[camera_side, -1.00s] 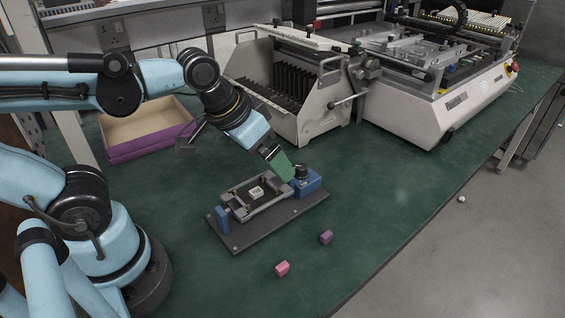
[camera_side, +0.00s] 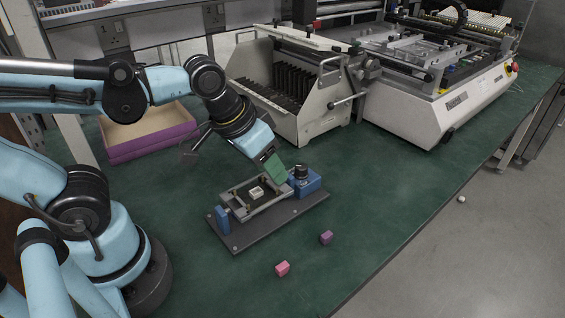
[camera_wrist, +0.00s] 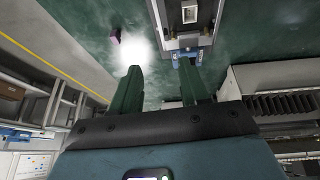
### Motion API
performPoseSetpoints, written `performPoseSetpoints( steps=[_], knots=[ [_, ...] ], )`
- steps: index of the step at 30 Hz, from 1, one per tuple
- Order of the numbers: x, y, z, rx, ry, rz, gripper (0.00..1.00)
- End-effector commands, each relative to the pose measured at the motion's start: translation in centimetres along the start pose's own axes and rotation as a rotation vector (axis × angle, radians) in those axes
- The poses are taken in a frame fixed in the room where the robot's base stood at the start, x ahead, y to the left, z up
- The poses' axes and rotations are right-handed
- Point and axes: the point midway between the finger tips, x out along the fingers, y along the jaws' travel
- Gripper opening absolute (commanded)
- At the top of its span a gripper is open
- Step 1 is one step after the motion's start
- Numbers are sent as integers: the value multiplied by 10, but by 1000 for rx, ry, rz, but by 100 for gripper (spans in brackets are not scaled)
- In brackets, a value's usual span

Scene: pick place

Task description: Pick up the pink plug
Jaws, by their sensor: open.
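The pink plug (camera_side: 282,268) is a small block lying on the green table, in front of the grey fixture in the side view. I cannot make it out in the wrist view. My gripper (camera_side: 276,173) has green fingers and hangs above the back right part of the fixture, well behind and above the pink plug. In the wrist view my gripper (camera_wrist: 160,82) shows its two fingers wide apart with nothing between them.
A purple block (camera_side: 326,237) lies right of the pink plug; it also shows in the wrist view (camera_wrist: 115,36). The fixture (camera_side: 237,240) holds a white piece (camera_side: 256,191). A purple-sided box (camera_side: 150,150) and a white rack machine (camera_side: 318,118) stand behind.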

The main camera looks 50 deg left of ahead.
Motion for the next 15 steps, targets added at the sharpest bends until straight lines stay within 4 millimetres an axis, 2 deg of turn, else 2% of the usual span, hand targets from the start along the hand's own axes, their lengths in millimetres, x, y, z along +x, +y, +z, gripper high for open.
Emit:
performPoseSetpoints(
  steps=[1, 6, 10, 15],
  knots=[
    [0, 21, 3, 12, -64, 18, 45],
    [-3, 73, 26, 15, -278, 6, 45],
    [-8, 98, 42, 20, -385, -34, 45],
    [-10, 110, 52, 20, -439, -67, 45]
  ],
)
